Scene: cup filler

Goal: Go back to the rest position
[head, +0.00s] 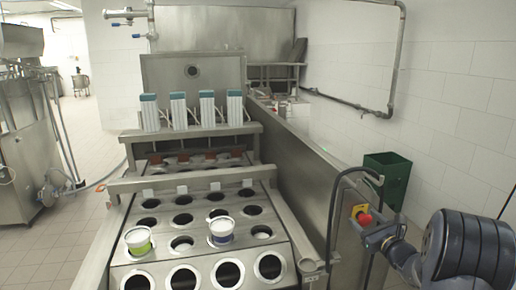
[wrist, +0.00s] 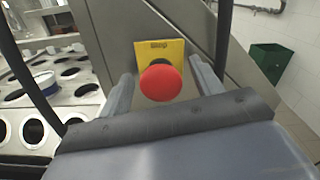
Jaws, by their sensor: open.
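My gripper (head: 381,236) is at the right of the head view, at the side of the steel filling machine. In the wrist view, my gripper (wrist: 160,88) has its two fingers apart, one on each side of a red emergency button (wrist: 161,83) on a yellow plate (wrist: 176,50). Nothing is held between the fingers. The red button (head: 364,218) also shows in the head view, just left of the fingers. Whether the fingers touch the button cannot be told.
A white cup with a green band (head: 138,241) and one with a purple band (head: 221,230) sit in holes of the machine's plate (head: 160,222). A green bin (head: 388,178) stands behind, by the wall.

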